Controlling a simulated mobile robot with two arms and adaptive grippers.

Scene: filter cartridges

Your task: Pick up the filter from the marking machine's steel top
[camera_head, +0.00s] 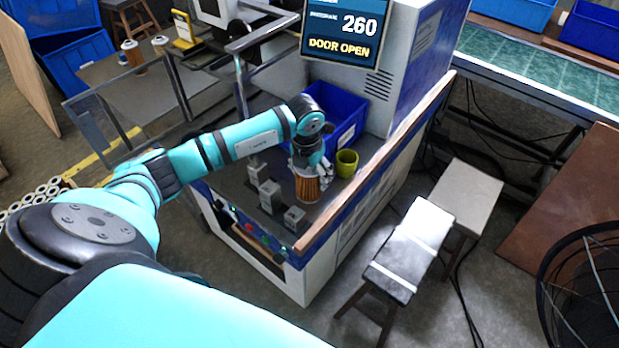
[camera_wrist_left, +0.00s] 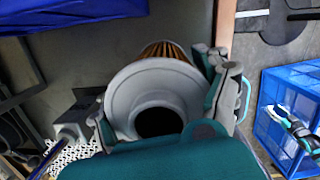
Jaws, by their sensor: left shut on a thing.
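The filter (camera_head: 308,188) is an orange-brown pleated cylinder, upright at the front right of the marking machine's steel top (camera_head: 232,181). My left gripper (camera_head: 308,172) comes down on it from above and is shut on its upper end. In the left wrist view the filter (camera_wrist_left: 158,95) shows its pale round end cap with a dark hole, and the fingers of my left gripper (camera_wrist_left: 160,108) are on both sides of the cap. I cannot tell whether the filter's lower end touches the steel top. My right gripper is not in view.
A yellow-green cup (camera_head: 346,163) stands just right of the filter, and a blue bin (camera_head: 345,103) is behind it. Small grey blocks (camera_head: 270,194) stand to the left. A wooden rail (camera_head: 335,216) edges the machine. A screen (camera_head: 343,30) reads "DOOR OPEN". Stools (camera_head: 411,240) stand at right.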

